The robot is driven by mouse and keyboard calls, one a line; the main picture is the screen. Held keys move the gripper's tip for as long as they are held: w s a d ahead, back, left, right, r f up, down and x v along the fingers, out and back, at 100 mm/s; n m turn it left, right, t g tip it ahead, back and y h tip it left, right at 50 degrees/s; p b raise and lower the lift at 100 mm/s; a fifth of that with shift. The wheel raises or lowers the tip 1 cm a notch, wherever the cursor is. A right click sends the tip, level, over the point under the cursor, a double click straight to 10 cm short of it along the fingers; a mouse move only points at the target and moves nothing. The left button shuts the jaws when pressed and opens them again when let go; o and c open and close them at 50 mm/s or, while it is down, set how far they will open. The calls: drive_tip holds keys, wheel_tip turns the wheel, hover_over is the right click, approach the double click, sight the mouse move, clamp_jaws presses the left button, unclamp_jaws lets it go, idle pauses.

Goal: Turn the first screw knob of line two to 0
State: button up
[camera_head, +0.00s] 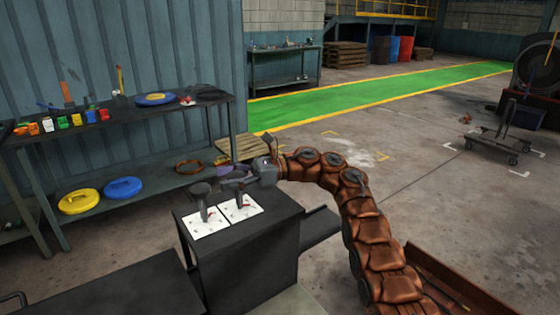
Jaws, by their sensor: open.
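Two white plates lie side by side on top of a black cabinet (245,235). The left plate (207,224) carries a dark upright knob (201,190) on a stem. The right plate (246,209) carries a dark stem with a red mark beside it; its top is partly hidden by my gripper. My gripper (232,183), at the end of the copper-coloured arm, is open, above the right plate and to the right of the left knob. I cannot tell whether it touches the right knob. The plate markings, and which knob belongs to line two, are too small to read.
A shelf (130,118) along the blue wall holds coloured blocks and a blue disc; yellow and blue discs lie on its lower level. A lower black surface (115,290) stands at front left. A wooden pallet (241,148) lies behind the cabinet.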

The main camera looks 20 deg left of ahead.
drive_tip(key=shift+w+f+m+t+y+b, duration=0.1)
drive_tip(key=shift+m+t+y+b, duration=0.5)
drive_tip(key=shift+b, duration=0.55)
drive_tip(key=shift+w+f+m+t+y+b, duration=0.15)
drive_tip(key=shift+m+t+b, duration=0.25)
drive_tip(key=shift+t+b, duration=0.6)
drive_tip(key=m+t+b, duration=0.1)
drive_tip(key=b, duration=0.1)
drive_tip(key=m+t+y+b, duration=0.1)
drive_tip(key=b, duration=0.1)
drive_tip(key=t+b, duration=0.1)
drive_tip(key=b, duration=0.1)
drive_tip(key=shift+w+a+m+t+b, duration=0.15)
drive_tip(key=shift+w+m+t+b, duration=0.15)
drive_tip(key=shift+m+t, duration=0.1)
drive_tip(key=shift+w+a+r+m+t+y+b, duration=0.1)
drive_tip(key=shift+m+t+y+b, duration=0.1)
drive_tip(key=shift+m+t+b, duration=0.9)
drive_tip(key=shift+w+r+m+t+y+b, duration=0.15)
drive_tip(key=shift+m+t+b, duration=0.25)
drive_tip(key=shift+t+b, duration=1.3)
drive_tip(key=shift+w+f+m+t+b, duration=0.15)
drive_tip(key=shift+m+t+b, duration=0.9)
drive_tip(key=shift+b, duration=1.1)
drive_tip(key=shift+m+t+h+b, duration=0.25)
drive_tip(key=shift+t+h+b, duration=0.1)
drive_tip(key=shift+t+h, duration=0.1)
